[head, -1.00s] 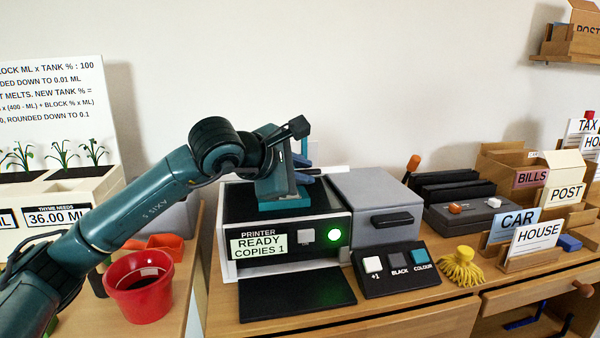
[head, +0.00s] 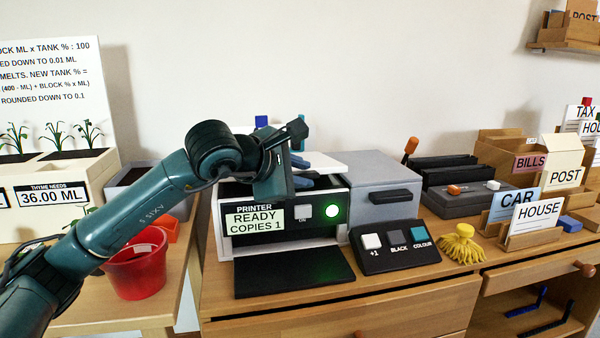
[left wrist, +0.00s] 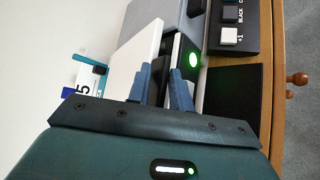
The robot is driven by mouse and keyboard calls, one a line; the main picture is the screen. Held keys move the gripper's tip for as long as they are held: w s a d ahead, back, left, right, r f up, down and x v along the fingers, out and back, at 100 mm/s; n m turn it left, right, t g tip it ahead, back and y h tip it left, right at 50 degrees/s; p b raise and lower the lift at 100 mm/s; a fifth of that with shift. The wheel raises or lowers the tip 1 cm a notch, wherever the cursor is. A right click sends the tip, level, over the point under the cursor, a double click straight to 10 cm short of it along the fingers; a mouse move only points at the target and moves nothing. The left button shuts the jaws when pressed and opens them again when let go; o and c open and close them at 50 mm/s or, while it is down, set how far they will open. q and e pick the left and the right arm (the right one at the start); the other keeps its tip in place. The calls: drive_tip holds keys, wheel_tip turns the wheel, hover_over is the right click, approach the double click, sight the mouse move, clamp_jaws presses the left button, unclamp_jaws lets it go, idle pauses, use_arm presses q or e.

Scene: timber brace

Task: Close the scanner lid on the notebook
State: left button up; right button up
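The scanner lid (head: 328,162) is a flat white slab over the printer (head: 316,222), seen almost edge-on. It also shows as a white slab in the left wrist view (left wrist: 137,60). A dark gap shows between the lid's front edge and the printer body. My left gripper (head: 304,172) is at the lid's front left part. Its two blue fingers are apart, one over the lid and one below its front edge in the left wrist view (left wrist: 161,82). I cannot tell whether they touch it. The notebook is not visible. My right gripper is out of view.
A grey drawer unit (head: 372,172) adjoins the printer on the right. A button panel (head: 396,247) and yellow mop head (head: 458,245) lie in front. A red pot (head: 135,275) stands left, under my left arm. Card holders and boxes fill the right side.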

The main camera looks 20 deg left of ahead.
use_arm(q)
drive_tip(key=shift+o, duration=1.2)
drive_tip(key=shift+f, duration=0.65)
drive_tip(key=shift+a, duration=0.1)
drive_tip(key=p+v, duration=0.1)
drive_tip(key=v, duration=1.2)
drive_tip(key=shift+r, duration=0.55)
drive_tip(key=shift+s, duration=0.1)
